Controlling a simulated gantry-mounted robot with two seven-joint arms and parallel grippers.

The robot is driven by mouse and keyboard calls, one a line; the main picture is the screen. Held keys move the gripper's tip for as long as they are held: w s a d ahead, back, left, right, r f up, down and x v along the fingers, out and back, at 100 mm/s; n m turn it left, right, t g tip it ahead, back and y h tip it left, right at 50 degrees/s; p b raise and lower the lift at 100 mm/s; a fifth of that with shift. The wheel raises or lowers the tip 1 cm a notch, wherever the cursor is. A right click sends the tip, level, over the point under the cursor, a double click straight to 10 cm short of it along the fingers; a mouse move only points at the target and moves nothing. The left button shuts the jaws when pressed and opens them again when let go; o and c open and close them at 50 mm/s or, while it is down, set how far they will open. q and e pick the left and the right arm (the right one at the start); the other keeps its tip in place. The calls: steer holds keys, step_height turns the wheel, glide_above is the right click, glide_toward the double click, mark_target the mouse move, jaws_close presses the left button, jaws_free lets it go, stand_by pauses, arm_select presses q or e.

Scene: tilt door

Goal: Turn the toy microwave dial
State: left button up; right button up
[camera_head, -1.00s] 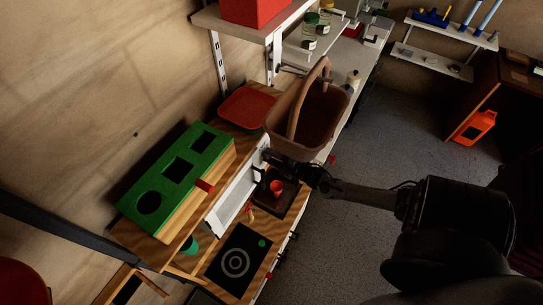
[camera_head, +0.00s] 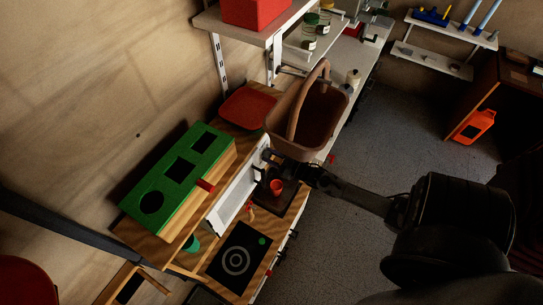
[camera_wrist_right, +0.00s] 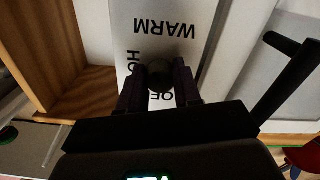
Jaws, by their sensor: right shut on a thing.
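The white toy microwave (camera_head: 233,198) stands on the wooden toy kitchen in the head view. In the right wrist view its white panel (camera_wrist_right: 172,22) carries the upside-down words WARM, HO and OF, the last two partly covered. The dark round dial (camera_wrist_right: 160,76) sits on that panel between my right gripper's fingers. My right gripper (camera_wrist_right: 160,88) is shut on the dial. In the head view my right gripper (camera_head: 272,157) reaches the far end of the microwave, just below the brown basket, and the dial is hidden there. My left gripper is not in view.
A brown basket (camera_head: 318,130) stands close above my right gripper. A red cup (camera_head: 277,187) sits near the microwave front. A green block with holes (camera_head: 175,178) and a red plate (camera_head: 249,108) are on the kitchen top. A dark bar handle (camera_wrist_right: 285,80) is right of the dial.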

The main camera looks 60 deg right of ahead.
steer(key=shift+f+m+p, duration=0.2)
steer(key=shift+m+p, duration=0.25)
steer(key=shift+m, duration=2.75)
steer(key=o, duration=1)
steer(key=shift+o, duration=0.3)
steer(key=shift+r, duration=0.1)
